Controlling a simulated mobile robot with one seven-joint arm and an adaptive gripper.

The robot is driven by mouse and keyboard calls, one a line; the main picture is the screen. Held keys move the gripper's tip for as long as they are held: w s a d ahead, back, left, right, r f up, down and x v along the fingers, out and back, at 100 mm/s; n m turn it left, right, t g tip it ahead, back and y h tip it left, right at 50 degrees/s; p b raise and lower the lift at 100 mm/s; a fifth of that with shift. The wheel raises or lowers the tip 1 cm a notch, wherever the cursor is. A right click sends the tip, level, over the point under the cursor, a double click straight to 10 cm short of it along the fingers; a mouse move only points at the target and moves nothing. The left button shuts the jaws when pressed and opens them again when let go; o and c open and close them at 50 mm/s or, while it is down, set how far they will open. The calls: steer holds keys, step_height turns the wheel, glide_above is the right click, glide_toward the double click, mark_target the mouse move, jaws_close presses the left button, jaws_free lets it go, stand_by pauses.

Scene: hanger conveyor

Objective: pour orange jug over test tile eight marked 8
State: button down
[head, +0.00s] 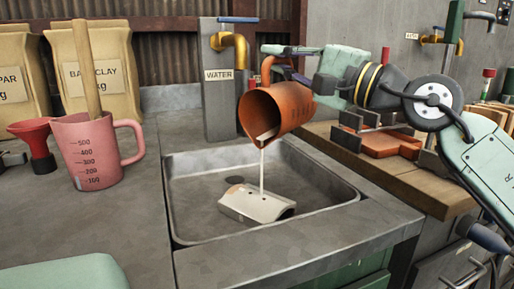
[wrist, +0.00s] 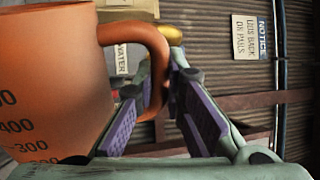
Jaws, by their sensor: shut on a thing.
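The orange jug (head: 290,108) is tilted over the sink, mouth down to the left. A thin whitish stream (head: 262,165) falls from its lip onto a pale curved tile (head: 256,204) in the sink. The tile has small dark holes; no number on it is readable. My gripper (head: 290,62) is above the jug, shut on its handle. In the wrist view the orange handle (wrist: 158,48) passes between the purple-padded fingers (wrist: 160,108), and the jug body with its scale fills the left side.
The metal sink (head: 190,222) surrounds the tile. A pink measuring jug (head: 88,150) with a wooden stick, a red funnel (head: 35,135) and clay bags (head: 102,80) stand at left. A water tap (head: 230,42) rises behind. A wooden bench (head: 425,190) with orange clamps is right.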

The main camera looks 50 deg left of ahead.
mark_target(291, 61)
steer(key=shift+s+r, duration=0.1)
steer(key=shift+s+d+r+n, duration=0.15)
steer(key=shift+s+n, duration=0.25)
steer(key=shift+n, duration=0.1)
steer(key=w+m, duration=0.1)
steer(key=w+m+p, duration=0.1)
steer(key=w+m, duration=0.1)
steer(key=w+a+r+m+t+p, duration=0.1)
steer(key=m, duration=0.1)
steer(key=shift+w, duration=0.25)
steer(key=shift+w+a+f+m, duration=0.15)
steer(key=shift+w+f+m, duration=0.05)
steer(key=shift+w+m, duration=0.25)
steer(key=shift+m, duration=0.25)
steer(key=w+m, duration=0.1)
steer(key=w+m+t+p, duration=0.1)
steer(key=m, duration=0.1)
steer(key=w+m+p, duration=0.1)
steer(key=m, duration=0.1)
steer(key=shift+w+a+f+t, duration=0.1)
steer(key=shift+a+f+t, duration=0.2)
steer(key=shift+a+t, duration=0.1)
steer(key=shift+m, duration=0.3)
